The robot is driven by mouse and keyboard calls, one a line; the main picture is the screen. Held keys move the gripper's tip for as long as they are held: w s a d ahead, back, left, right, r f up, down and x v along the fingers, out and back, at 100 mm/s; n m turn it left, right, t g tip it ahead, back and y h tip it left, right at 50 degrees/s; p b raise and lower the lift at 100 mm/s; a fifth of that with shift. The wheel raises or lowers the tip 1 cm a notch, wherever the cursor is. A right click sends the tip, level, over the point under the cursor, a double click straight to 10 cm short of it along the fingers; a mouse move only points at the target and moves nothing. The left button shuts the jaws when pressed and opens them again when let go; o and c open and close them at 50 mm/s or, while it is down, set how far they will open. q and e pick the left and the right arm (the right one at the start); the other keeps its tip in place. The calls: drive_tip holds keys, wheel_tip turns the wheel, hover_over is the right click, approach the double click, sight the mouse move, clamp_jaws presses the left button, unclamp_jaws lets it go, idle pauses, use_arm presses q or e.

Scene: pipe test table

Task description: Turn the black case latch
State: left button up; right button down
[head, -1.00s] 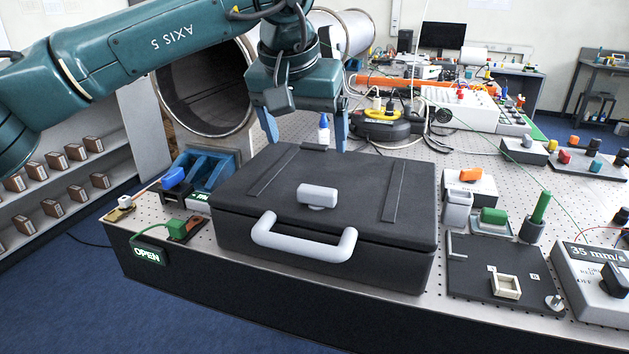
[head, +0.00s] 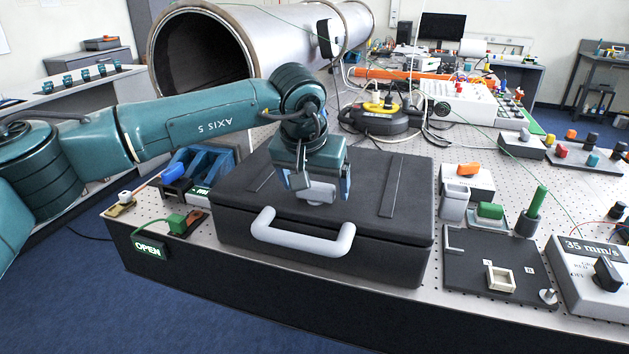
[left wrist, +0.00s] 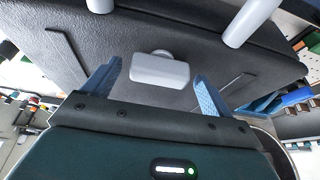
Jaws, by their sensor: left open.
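The black case (head: 370,250) lies shut on the perforated table, with a light grey handle (head: 300,243) at its front. The grey latch (head: 317,194) sits on the lid near the front edge, partly hidden by my gripper in the head view. My left gripper (head: 322,190) is right above the lid at the latch, fingers pointing down. In the left wrist view the open blue fingers (left wrist: 155,85) stand to either side of the grey latch (left wrist: 159,70), with gaps showing. I cannot tell whether they are level with it. My right gripper is not in view.
Left of the case are a blue bracket (head: 205,167), a green block (head: 176,221) and an OPEN sign (head: 149,249). To the right are a black plate (head: 495,266) with a small square frame, a green peg (head: 538,202) and a 35 mm/s box (head: 590,270). A large metal pipe (head: 270,50) lies behind.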

use_arm(q)
drive_tip(key=shift+c, duration=0.5)
drive_tip(key=c, duration=0.9)
